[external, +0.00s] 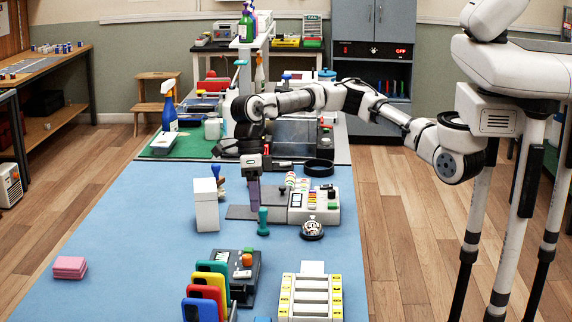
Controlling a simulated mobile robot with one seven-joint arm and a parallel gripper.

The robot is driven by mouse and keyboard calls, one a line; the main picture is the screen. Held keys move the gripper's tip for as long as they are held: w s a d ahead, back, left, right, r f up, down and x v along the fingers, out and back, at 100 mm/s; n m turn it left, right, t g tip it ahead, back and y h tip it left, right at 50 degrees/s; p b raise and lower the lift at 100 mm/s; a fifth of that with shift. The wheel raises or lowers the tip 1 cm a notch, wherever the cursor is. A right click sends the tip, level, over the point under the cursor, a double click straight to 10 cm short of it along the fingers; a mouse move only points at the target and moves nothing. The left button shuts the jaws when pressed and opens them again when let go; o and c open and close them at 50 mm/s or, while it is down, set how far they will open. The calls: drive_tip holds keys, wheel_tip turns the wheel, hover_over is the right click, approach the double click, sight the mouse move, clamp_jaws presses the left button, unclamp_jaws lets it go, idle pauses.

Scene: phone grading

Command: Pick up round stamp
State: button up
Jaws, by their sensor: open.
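A teal-green stamp-like piece (263,222) with a knobbed handle stands upright on the blue mat (130,235), in front of the grey plate. A second stamp-like piece with a blue knob (216,171) stands partly hidden behind a white box (206,205). I cannot tell from this view which one has the round base. My gripper (254,178) points down behind and above the teal-green piece, right of the white box, and is open. A purple upright slab (255,197) shows directly below it; I cannot tell if they touch.
A device with coloured buttons (315,204) and a small round dome (312,230) stand to the right. Coloured phones in a rack (207,285) and a white slotted tray (310,295) are in front. A pink block (70,267) lies left. The mat's left side is mostly clear.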

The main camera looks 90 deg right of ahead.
sight(263, 216)
drive_tip(key=d+h, duration=0.1)
drive_tip(key=d, duration=0.3)
drive_tip(key=d+h, duration=0.1)
drive_tip(key=d, duration=0.2)
drive_tip(key=d+t+b, duration=0.1)
drive_tip(key=d, duration=0.3)
drive_tip(key=shift+s+d+r+h, duration=0.2)
drive_tip(key=shift+s+d+h, duration=0.1)
drive_tip(key=shift+d+h, duration=0.1)
drive_tip(key=shift+s+d+f, duration=0.1)
drive_tip(key=shift+d, duration=0.2)
wheel_tip(263, 216, down, 8)
drive_tip(key=shift+r+p, duration=0.1)
drive_tip(key=shift+p, duration=0.65)
drive_tip(key=shift+w+f+p, duration=0.15)
drive_tip(key=shift+f+p, duration=0.35)
drive_tip(key=shift+f, duration=0.9)
drive_tip(key=shift+w+f+p, duration=0.1)
drive_tip(key=shift+f+p, duration=0.4)
drive_tip(key=shift+f, duration=0.9)
drive_tip(key=c, duration=1)
drive_tip(key=shift+c, duration=0.2)
